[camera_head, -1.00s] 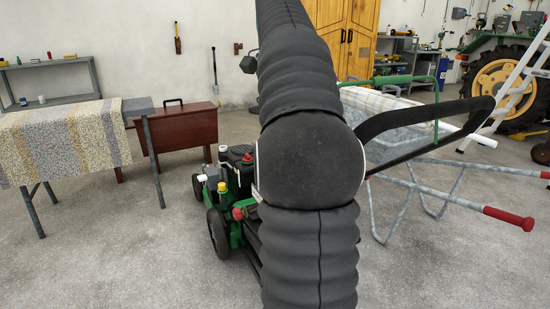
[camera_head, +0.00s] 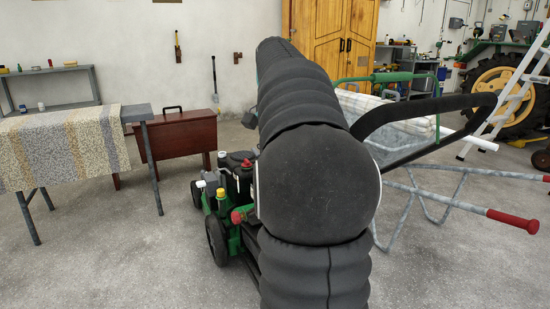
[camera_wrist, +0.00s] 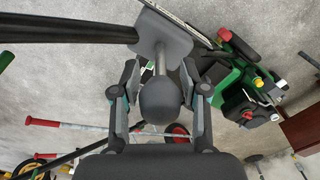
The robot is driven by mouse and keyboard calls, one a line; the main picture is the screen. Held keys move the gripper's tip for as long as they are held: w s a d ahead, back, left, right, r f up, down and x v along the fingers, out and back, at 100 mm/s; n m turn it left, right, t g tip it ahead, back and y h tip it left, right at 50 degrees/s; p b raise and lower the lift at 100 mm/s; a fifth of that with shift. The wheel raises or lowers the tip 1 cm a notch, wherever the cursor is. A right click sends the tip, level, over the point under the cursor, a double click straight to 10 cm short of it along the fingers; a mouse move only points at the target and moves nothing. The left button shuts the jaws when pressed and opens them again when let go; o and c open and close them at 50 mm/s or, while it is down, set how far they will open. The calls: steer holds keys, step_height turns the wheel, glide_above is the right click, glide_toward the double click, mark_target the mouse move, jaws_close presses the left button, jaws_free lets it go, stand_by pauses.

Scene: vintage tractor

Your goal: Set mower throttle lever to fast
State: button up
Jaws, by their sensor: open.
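The throttle lever shows in the wrist view as a dark grey ball knob (camera_wrist: 159,100) on a short metal rod from a grey plate (camera_wrist: 163,35). My gripper (camera_wrist: 160,72) is open, with one finger on each side of the knob and rod. Visible gaps separate the fingers from the knob. The green and black mower (camera_head: 240,180) stands on the floor, partly hidden behind my arm in the head view. Its body also shows in the wrist view (camera_wrist: 235,85). My gripper and the lever are hidden in the head view. I see no speed marks on the plate.
The mower's black handlebar (camera_head: 425,110) arches to the right of my arm. A wheelbarrow (camera_head: 400,140) with red grips stands behind it. Floor between table and mower is clear.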

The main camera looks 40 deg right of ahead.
jaws_close()
